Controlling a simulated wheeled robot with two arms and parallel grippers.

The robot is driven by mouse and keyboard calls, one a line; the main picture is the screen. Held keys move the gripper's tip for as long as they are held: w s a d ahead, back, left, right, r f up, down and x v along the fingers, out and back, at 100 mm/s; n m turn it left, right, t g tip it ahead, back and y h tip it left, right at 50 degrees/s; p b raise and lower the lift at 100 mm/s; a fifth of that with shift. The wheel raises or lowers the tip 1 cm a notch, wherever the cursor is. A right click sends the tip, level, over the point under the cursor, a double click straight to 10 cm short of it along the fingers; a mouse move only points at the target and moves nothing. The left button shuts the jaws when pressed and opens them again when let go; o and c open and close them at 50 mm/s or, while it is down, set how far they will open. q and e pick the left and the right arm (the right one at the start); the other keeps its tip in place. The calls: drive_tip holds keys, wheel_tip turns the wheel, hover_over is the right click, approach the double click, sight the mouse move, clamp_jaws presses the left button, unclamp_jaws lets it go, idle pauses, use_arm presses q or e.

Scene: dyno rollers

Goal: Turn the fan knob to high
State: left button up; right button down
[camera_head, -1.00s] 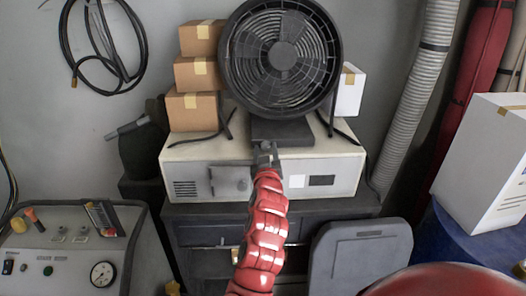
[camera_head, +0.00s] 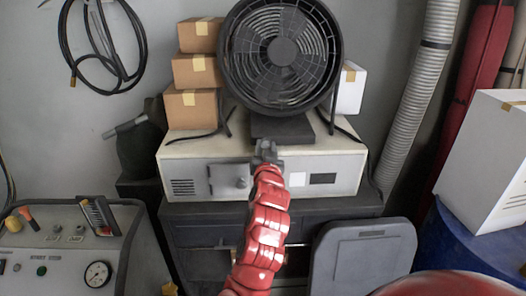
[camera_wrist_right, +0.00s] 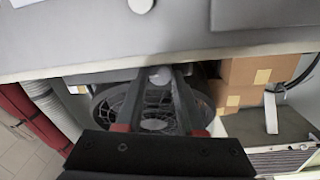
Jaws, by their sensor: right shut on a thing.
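The black round fan (camera_head: 283,50) stands on a dark base (camera_head: 282,130) on top of the white cabinet. My right gripper (camera_head: 266,146) reaches up from below to the front of the fan's base. It covers the fan knob in the head view. In the right wrist view, the small grey round fan knob (camera_wrist_right: 160,74) sits between the tips of my right gripper (camera_wrist_right: 162,80), which is shut on it. The fan also shows behind the fingers in that view (camera_wrist_right: 155,108). The knob's marks cannot be read. My left gripper is not in view.
Cardboard boxes (camera_head: 194,72) are stacked left of the fan, and a white box (camera_head: 350,90) stands to its right. The white cabinet (camera_head: 335,163) lies just under my gripper. Black cables run down beside the fan base. A control panel (camera_head: 60,265) is at lower left.

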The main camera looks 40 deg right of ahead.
drive_tip(key=shift+w+a+f, duration=0.1)
drive_tip(key=shift+a, duration=0.05)
drive_tip(key=c, duration=0.9)
unclamp_jaws()
drive_tip(key=o, duration=0.4)
drive_tip(key=shift+a, duration=0.15)
